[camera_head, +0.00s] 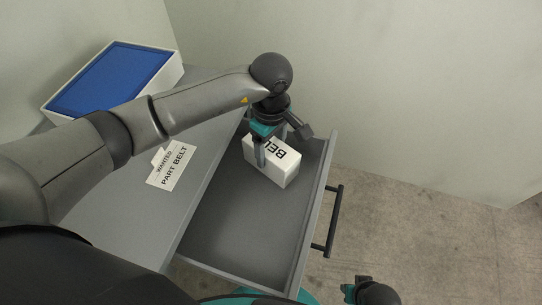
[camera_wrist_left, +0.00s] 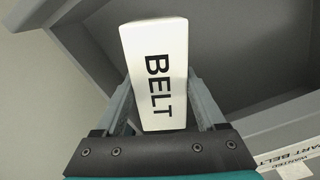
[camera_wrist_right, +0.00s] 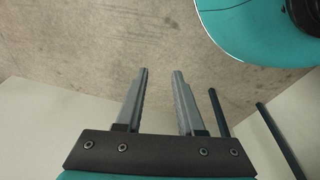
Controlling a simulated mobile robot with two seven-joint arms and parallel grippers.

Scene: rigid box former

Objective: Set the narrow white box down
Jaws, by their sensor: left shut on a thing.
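The narrow white box (camera_head: 278,164), marked BELT on its top, is at the far part of the open grey drawer (camera_head: 225,225). My left gripper (camera_head: 266,151) comes down on it from above and is shut on it. In the left wrist view the box (camera_wrist_left: 157,75) sits between the two fingers of the left gripper (camera_wrist_left: 160,105). I cannot tell whether the box touches the drawer floor. My right gripper (camera_wrist_right: 158,75) is open and empty over the bare floor, with a clear gap between its fingers. It also shows at the bottom right of the head view (camera_head: 362,290).
A white tray with a blue inside (camera_head: 112,78) stands at the back left of the grey cabinet top. A card reading WANTED PART BELT (camera_head: 172,166) lies on the top. The drawer's black handle (camera_head: 333,222) sticks out at right. The near part of the drawer is empty.

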